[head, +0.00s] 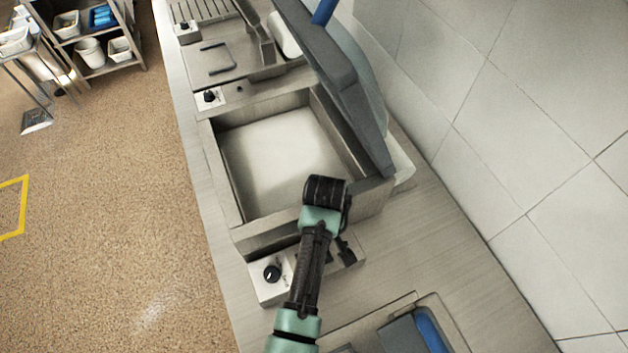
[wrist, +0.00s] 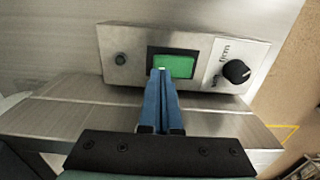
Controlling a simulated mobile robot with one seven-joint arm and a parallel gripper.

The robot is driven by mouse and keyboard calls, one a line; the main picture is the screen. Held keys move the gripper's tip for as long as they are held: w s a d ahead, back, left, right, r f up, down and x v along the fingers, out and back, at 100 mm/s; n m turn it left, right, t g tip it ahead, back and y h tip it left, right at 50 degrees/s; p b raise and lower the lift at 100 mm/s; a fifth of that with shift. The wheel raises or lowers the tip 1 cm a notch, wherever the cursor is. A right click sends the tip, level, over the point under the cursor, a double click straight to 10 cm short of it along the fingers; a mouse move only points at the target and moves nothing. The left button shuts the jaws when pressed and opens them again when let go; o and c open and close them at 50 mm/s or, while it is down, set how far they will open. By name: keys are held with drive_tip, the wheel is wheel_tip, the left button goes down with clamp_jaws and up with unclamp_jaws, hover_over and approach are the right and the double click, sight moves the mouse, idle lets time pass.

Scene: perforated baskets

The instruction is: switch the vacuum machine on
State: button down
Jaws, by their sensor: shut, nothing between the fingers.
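The vacuum machine (head: 222,165) stands on the counter in the head view, its dark lid (head: 345,85) raised and its pale chamber floor showing. A dark round knob (head: 272,273) sits on its near front panel; my arm covers the panel's middle. In the wrist view the panel (wrist: 138,40) carries a lit green rectangle (wrist: 178,66) in a dark frame, a small dark button (wrist: 121,59) at left and the knob (wrist: 237,71) at right. My gripper (wrist: 162,72) is shut and empty. Its blue fingertips overlap the green rectangle's lower left; I cannot tell whether they touch.
Another machine's panel with a knob (head: 208,97) is farther along the steel counter (head: 440,250). A tiled wall (head: 520,120) bounds the right. A shelf with containers (head: 95,45) stands at the far left. Brown floor (head: 110,200) is open at left.

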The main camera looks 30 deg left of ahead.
drive_tip(key=shift+f+b, duration=0.8)
drive_tip(key=shift+f, duration=0.4)
idle(0.4)
drive_tip(key=shift+r, duration=0.1)
wheel_tip(320, 180, up, 7)
drive_tip(key=p, duration=0.7)
idle(0.5)
